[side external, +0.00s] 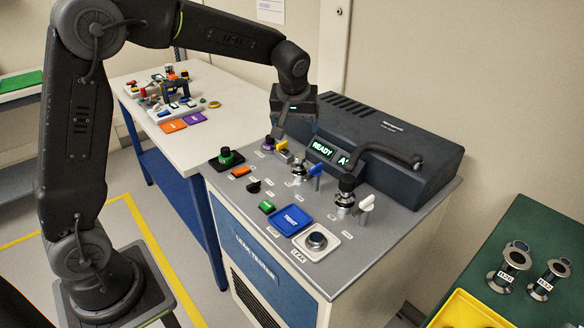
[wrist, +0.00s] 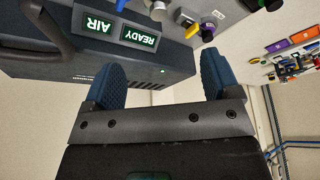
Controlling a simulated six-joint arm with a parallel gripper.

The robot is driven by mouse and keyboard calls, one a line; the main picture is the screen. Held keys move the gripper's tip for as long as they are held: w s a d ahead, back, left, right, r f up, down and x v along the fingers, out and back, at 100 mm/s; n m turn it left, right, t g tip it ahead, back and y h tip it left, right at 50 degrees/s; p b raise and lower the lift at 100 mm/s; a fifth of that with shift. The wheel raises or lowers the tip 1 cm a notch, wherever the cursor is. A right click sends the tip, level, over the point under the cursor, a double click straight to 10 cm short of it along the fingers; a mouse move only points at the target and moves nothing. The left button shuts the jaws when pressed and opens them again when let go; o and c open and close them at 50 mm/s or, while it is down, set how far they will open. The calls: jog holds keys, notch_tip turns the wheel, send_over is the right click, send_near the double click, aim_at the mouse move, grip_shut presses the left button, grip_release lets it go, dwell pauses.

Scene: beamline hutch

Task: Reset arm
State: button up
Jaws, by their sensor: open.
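My gripper (side external: 280,130) hangs over the back left part of the leak tester's grey top (side external: 262,208), in front of the dark housing (side external: 385,140). In the wrist view my gripper (wrist: 161,72) has its two blue fingers well apart, with nothing between them. The housing's displays glow green and read READY (wrist: 138,38) and AIR (wrist: 98,22). In the side view the gripper's fingertips are above the knobs at the back left; I cannot tell the exact gap.
A black curved handle (side external: 385,152) sticks up at the right. A white table (side external: 205,130) with small parts stands left. A green bench (side external: 545,235) holds metal fittings and a yellow tray (side external: 465,312).

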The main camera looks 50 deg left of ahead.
jog(key=s+d+r+m+t+h, duration=0.1)
jog(key=s+d+r+m, duration=0.15)
jog(key=s, duration=0.45)
jog(key=s+d+r+m, duration=0.1)
jog(key=s+d+r, duration=0.1)
jog(key=s+r, duration=0.3)
jog(key=s+d+f+m+h, duration=0.1)
jog(key=s+m, duration=0.1)
jog(key=s, duration=0.6)
jog(key=s+d+f+m+t+h, duration=0.1)
jog(key=s+d+f+m, duration=0.1)
jog(key=s, duration=0.5)
jog(key=shift+s+d+f+m, duration=0.25)
jog(key=shift+s+m, duration=0.1)
jog(key=shift+m, duration=0.1)
